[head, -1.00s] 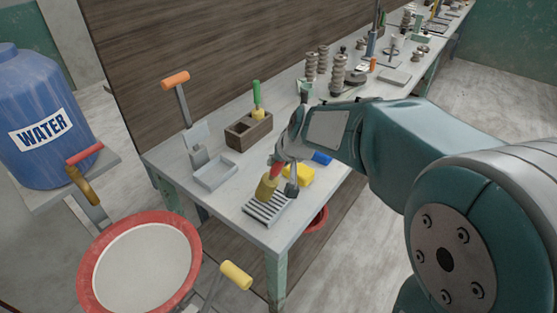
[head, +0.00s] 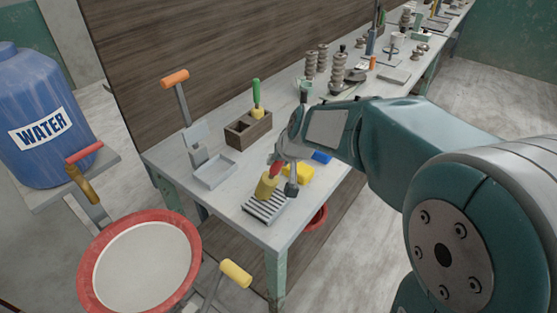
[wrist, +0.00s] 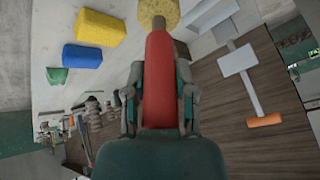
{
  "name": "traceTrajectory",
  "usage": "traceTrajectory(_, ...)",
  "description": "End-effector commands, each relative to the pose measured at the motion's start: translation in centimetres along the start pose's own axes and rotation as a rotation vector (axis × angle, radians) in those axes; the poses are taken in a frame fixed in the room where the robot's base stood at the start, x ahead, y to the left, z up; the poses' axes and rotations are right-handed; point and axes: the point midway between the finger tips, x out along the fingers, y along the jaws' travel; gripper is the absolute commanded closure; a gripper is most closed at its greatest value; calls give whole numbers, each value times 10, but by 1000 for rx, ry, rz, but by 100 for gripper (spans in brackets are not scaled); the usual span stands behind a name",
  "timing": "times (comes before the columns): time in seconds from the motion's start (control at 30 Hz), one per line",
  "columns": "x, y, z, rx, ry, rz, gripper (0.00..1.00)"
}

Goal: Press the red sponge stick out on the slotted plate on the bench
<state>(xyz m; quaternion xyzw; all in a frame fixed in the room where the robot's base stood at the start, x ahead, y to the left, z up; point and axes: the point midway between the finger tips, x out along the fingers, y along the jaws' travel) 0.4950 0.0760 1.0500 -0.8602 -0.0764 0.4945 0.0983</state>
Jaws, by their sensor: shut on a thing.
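The red sponge stick has a red handle (wrist: 160,80) and a yellow sponge head (wrist: 160,12). My gripper (head: 280,160) is shut on the red handle, with a finger on each side of it in the wrist view. In the head view the sponge head (head: 266,187) points down at the slotted plate (head: 268,207), a grey ribbed plate near the bench's front corner. The sponge head is over the plate's back left part and seems to touch it. The slotted plate cannot be made out in the wrist view.
A yellow sponge block (head: 298,174) and a blue block (head: 322,157) lie just right of the plate. A grey tray (head: 215,172) and a wooden holder (head: 248,131) with a green-handled stick (head: 257,98) stand behind left. A red-rimmed basin (head: 90,270) is below left.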

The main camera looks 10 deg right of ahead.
Motion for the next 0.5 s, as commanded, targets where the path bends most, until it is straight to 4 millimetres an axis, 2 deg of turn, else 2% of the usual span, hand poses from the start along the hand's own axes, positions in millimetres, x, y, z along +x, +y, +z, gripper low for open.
traceTrajectory(0.27,2,1,4,1,-11,1,100)
traceTrajectory(0.5,-11,-3,-5,-1,-7,0,100)
